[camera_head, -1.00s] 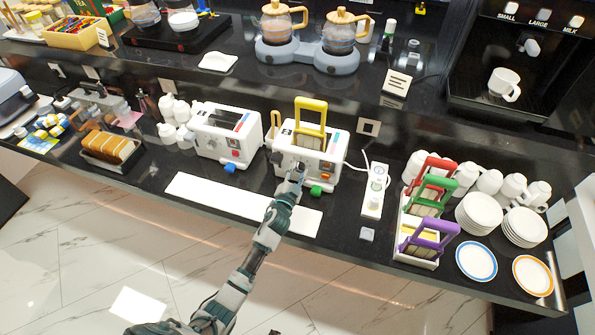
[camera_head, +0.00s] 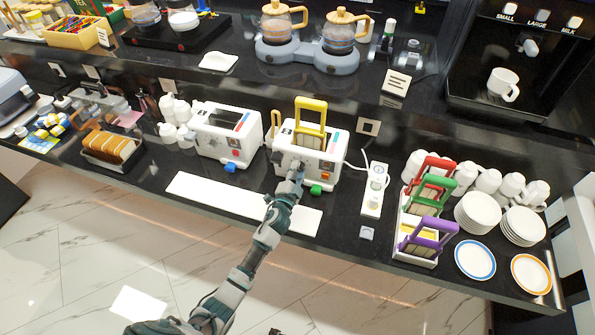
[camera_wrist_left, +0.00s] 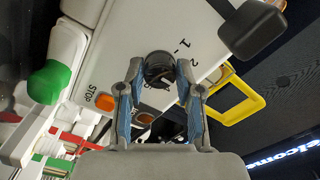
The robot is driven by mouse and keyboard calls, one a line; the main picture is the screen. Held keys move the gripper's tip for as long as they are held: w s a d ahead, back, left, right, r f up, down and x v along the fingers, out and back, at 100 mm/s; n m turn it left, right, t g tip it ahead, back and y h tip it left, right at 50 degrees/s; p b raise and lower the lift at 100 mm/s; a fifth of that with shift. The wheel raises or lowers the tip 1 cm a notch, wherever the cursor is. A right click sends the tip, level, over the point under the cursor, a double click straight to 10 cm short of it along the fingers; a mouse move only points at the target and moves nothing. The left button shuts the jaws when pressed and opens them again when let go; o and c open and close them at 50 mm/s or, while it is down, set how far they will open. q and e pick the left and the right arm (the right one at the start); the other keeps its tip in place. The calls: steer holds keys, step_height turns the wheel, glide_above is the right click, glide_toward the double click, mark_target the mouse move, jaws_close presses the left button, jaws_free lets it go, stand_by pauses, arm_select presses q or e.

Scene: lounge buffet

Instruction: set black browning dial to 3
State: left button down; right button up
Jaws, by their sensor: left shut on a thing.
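The black browning dial (camera_wrist_left: 160,68) is on the front face of the white toaster (camera_head: 325,172), with printed marks 1 and 2 beside it in the left wrist view. My left gripper (camera_wrist_left: 160,85) has its two fingers closed around the dial's sides. In the head view this gripper (camera_head: 297,167) is at the front of the right-hand toaster and hides the dial. The dial's pointer and a mark 3 cannot be made out. My right gripper is not in view.
An orange STOP button (camera_wrist_left: 104,102), a green knob (camera_wrist_left: 48,82) and a black lever (camera_wrist_left: 252,28) are close to my fingers. A yellow rack handle (camera_head: 311,106) stands up from the toaster. A second white toaster (camera_head: 226,135) stands to the left.

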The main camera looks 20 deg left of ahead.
arm_select(q)
steer(key=c, duration=0.9)
jaws_free()
steer(key=shift+f, duration=0.25)
steer(key=shift+o, duration=0.7)
steer(key=shift+d+r, duration=0.1)
steer(key=s, duration=1.2)
steer(key=shift+a, duration=0.2)
